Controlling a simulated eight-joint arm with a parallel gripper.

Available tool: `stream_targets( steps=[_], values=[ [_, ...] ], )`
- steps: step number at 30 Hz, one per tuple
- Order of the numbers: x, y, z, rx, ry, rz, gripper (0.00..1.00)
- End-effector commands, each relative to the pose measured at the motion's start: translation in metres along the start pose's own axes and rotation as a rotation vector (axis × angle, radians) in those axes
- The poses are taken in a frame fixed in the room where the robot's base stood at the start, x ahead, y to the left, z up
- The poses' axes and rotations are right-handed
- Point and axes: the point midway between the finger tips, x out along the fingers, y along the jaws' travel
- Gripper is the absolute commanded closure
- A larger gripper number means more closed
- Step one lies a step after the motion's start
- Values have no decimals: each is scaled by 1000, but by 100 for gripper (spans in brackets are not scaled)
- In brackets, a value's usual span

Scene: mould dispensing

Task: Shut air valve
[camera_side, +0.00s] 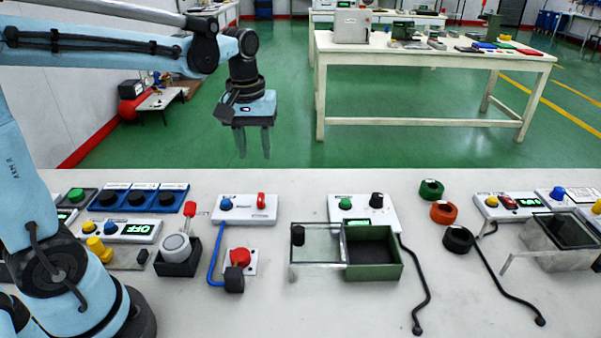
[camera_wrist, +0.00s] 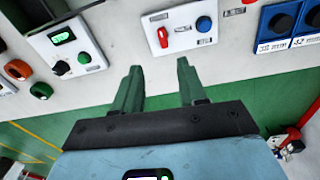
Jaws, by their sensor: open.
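A white panel (camera_side: 245,216) with a blue knob (camera_side: 226,204) and an upright red lever (camera_side: 262,200) stands near the back edge of the worktop. A blue hose runs from it. Its lever (camera_wrist: 163,37) and knob (camera_wrist: 204,24) also show in the wrist view, ahead of the fingers. Another red lever (camera_side: 189,209) stands by a round grey part in a black block. No readable label shows which lever is the air valve. My gripper (camera_side: 254,148) is open and empty, raised behind the worktop's back edge, apart from both levers.
A green tray (camera_side: 374,272) with a clear cover and a green-knob panel (camera_side: 364,213) stand to the right. Coloured rings (camera_side: 444,212) lie further right. Front worktop areas are clear.

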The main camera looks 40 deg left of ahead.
Motion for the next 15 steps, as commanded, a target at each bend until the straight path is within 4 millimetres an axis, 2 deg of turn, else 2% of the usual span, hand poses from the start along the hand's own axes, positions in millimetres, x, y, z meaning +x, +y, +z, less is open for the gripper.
stream_targets(
  steps=[3,9,15],
  values=[
    [4,0,-9,-57,-38,-25,58],
    [10,0,-12,-83,-55,-37,58],
    [32,-1,-11,-82,-54,-37,58]
  ],
)
